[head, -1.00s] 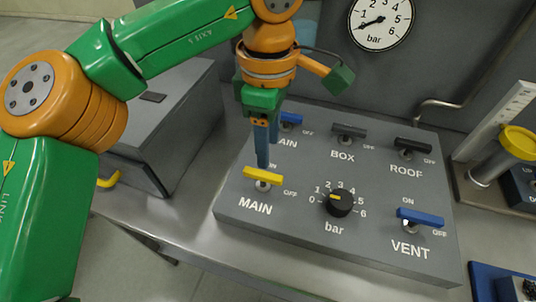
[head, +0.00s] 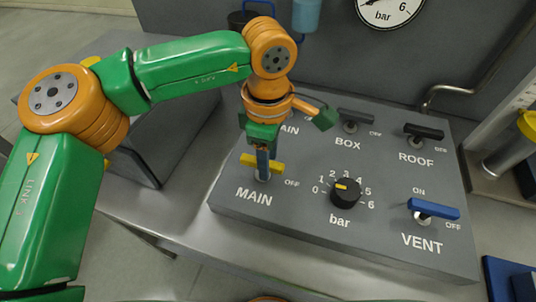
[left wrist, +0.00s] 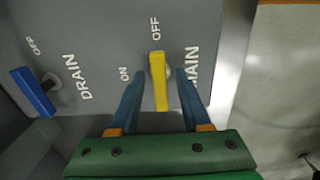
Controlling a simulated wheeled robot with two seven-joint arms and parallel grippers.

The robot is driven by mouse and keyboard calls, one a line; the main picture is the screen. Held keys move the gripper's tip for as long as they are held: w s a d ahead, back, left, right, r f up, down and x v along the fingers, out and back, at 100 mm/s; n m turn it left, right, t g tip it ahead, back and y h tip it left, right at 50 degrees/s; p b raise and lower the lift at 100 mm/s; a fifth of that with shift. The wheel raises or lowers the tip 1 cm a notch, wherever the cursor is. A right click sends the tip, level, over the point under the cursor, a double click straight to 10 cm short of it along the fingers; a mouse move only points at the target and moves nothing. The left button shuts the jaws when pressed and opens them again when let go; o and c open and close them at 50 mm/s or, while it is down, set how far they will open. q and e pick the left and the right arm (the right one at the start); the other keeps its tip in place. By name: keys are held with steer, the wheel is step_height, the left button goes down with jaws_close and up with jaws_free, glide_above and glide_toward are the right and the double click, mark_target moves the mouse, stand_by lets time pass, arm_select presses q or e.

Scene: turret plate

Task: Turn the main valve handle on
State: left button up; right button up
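The main valve handle (head: 247,159) is a yellow bar on the sloped grey panel, above the word MAIN. It lies along the line towards its OFF mark. It also shows in the left wrist view (left wrist: 160,90), with OFF beyond its far end and ON to its left. My left gripper (head: 263,165) is down at the handle from above. In the left wrist view, its two blue fingers (left wrist: 159,82) are apart, one on each side of the yellow bar, with a gap on both sides. My right gripper is not in view.
The blue VENT handle (head: 434,209), black ROOF handle (head: 424,132) and dark BOX handle (head: 356,117) are on the same panel. The blue DRAIN handle (left wrist: 33,92) shows in the left wrist view. A gauge (head: 390,8) hangs behind.

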arm_select(q)
jaws_close()
steer(key=shift+n, duration=0.3)
steer(key=n, duration=0.1)
steer(key=n+b, duration=0.1)
steer(key=shift+w+f+n+b, duration=0.1)
steer(key=shift+w+n+b, duration=0.2)
steer(key=shift+n, duration=0.1)
steer(key=n+b, duration=0.1)
steer(key=n, duration=0.3)
steer(key=shift+w+n, duration=0.15)
steer(key=shift+n, duration=0.15)
steer(key=n, duration=0.1)
steer(key=n+b, duration=0.1)
steer(key=n, duration=0.3)
steer(key=shift+w+a+b, duration=0.15)
steer(key=shift+w+b, duration=0.1)
steer(key=shift+b, duration=0.05)
steer(key=shift+w+a+n+b, duration=0.15)
steer(key=shift+n+b, duration=0.35)
steer(key=shift+n, duration=1.9)
steer(key=shift+a, duration=0.1)
